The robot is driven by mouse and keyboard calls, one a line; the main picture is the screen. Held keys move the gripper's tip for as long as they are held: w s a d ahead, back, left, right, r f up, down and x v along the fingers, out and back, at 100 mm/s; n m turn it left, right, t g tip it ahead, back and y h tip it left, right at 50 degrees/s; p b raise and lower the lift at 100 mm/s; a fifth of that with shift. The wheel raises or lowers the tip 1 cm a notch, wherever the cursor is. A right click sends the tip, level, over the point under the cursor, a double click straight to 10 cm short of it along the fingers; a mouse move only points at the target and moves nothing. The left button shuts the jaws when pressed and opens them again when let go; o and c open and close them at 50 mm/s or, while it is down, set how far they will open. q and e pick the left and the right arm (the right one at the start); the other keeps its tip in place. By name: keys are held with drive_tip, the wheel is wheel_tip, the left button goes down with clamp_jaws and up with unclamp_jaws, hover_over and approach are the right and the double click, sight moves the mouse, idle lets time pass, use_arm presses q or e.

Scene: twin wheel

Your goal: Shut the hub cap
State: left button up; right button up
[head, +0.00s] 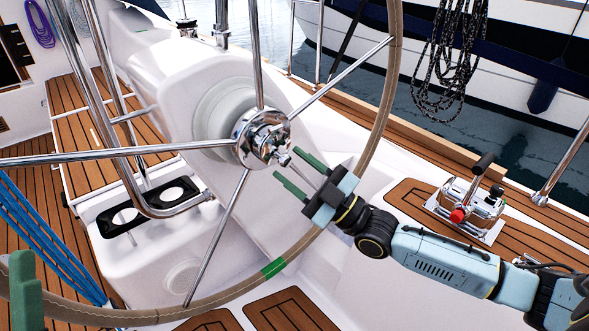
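The chrome hub (262,138) sits at the centre of the large steering wheel, where its steel spokes meet. Small chrome parts stick out at its lower right. I cannot make out the hub cap as a separate piece, or tell how far open it is. My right gripper (286,164) is just below and right of the hub, its two green fingers spread and pointing up-left towards it. Nothing shows between the fingers. Whether a fingertip touches the hub's chrome parts is unclear. Of my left gripper (22,287), only green finger parts show at the lower left edge.
The wheel's tan rim (204,304), with a green band, curves below and right of the hub. A white pedestal (180,75) stands behind it. A black cup holder (112,222) and steel rails are at left. A winch-like lever fitting (470,200) is on the right deck.

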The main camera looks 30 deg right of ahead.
drive_tip(key=shift+s+d+f, duration=0.2)
drive_tip(key=shift+s+d, duration=0.05)
drive_tip(key=shift+s, duration=0.05)
use_arm(q)
drive_tip(key=w+f+g+y+p, duration=0.2)
drive_tip(key=w+f+g+p, duration=0.1)
drive_tip(key=f+g, duration=0.3)
drive_tip(key=shift+w+f+g+p, duration=0.3)
drive_tip(key=shift+f, duration=0.05)
use_arm(e)
drive_tip(key=v, duration=1.2)
drive_tip(key=shift+s, duration=0.2)
use_arm(q)
drive_tip(key=shift+d, duration=0.1)
use_arm(e)
drive_tip(key=shift+f, duration=0.2)
